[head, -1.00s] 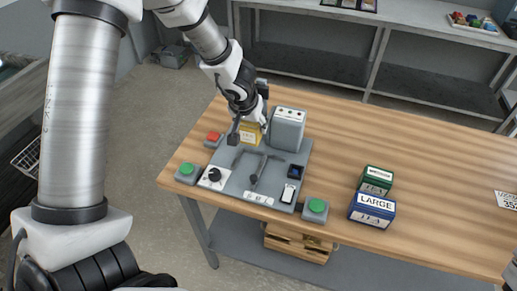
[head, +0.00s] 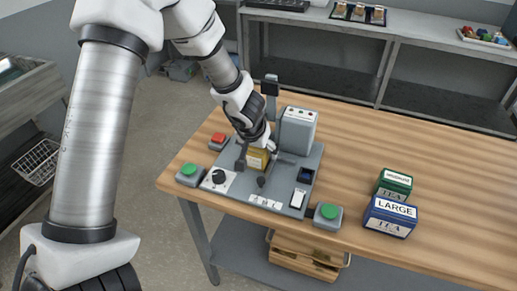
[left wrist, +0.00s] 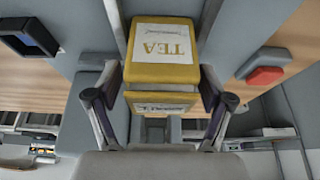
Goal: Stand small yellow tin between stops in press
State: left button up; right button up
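The small yellow tin (head: 258,160) is at the middle of the press's grey base plate (head: 318,163), in front and to the left of its grey upright housing (head: 299,128). My left gripper (head: 257,154) reaches down onto it from behind. In the left wrist view the yellow tin (left wrist: 162,62) sits between the two fingers of my left gripper (left wrist: 160,103), with pads against both sides. Part of a grey stop (head: 287,160) shows right of the tin; the other stop is hidden by the gripper. I cannot tell whether the tin touches the plate. My right gripper is out of view.
A red button (head: 218,138) and two green buttons (head: 189,170) (head: 328,212) stand around the press. A black dial (head: 219,177) is at its front left. A green tin (head: 394,184) and a blue LARGE tin (head: 390,215) stand to the right. The wooden table (head: 440,190) is clear farther right.

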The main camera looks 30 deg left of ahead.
pick_arm(q)
jog(key=p+v, duration=0.7)
jog(key=v, duration=0.5)
jog(key=shift+r, duration=0.2)
